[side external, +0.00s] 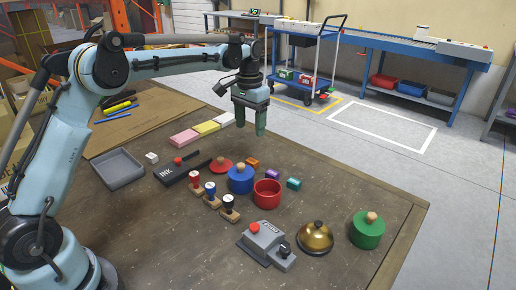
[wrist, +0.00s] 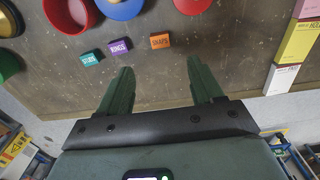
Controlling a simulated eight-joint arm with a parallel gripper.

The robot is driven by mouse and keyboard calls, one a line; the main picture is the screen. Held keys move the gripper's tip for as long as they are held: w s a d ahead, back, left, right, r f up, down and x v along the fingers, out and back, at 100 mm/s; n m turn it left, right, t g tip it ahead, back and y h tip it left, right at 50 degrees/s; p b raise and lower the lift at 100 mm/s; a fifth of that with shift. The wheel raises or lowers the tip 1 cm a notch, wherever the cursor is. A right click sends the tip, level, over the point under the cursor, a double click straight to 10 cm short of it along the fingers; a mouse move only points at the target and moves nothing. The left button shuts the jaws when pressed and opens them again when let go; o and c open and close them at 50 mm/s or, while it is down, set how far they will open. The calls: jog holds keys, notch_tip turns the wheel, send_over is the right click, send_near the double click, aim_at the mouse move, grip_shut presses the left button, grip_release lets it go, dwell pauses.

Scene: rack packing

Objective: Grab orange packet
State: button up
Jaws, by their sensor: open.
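The orange packet (side external: 252,162) lies on the brown table behind the blue pot. It also shows in the wrist view (wrist: 160,41), labelled "SNAPS", ahead of the space between my fingers. A purple packet (wrist: 118,46) marked "RINGS" and a teal packet (wrist: 91,58) lie to its left there. In the side view the purple packet (side external: 272,173) and teal packet (side external: 294,184) lie to its right. My gripper (side external: 260,134) is open and empty, pointing down above the table. Its two green fingers (wrist: 158,80) are spread apart, not touching any packet.
Near the packets stand a blue pot (side external: 240,180), an open red pot (side external: 267,193) and a red lid (side external: 221,164). Stamps, a grey tray (side external: 118,169), a gold bell (side external: 314,238) and a green pot (side external: 367,230) are further off. Pink, yellow and white boxes lie at the far edge.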

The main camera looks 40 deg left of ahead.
send_over(249, 162)
jog(key=f, duration=0.6)
jog(key=shift+w+d+f, duration=0.1)
jog(key=shift+w+f, duration=0.15)
jog(key=shift+f, duration=0.05)
jog(key=shift+s+f, duration=0.15)
jog(key=shift+f, duration=1.15)
jog(key=shift+s+f, duration=0.15)
jog(key=shift+f, duration=1.15)
jog(key=shift+c, duration=0.2)
jog(key=c, duration=1.1)
jog(key=shift+r, duration=0.1)
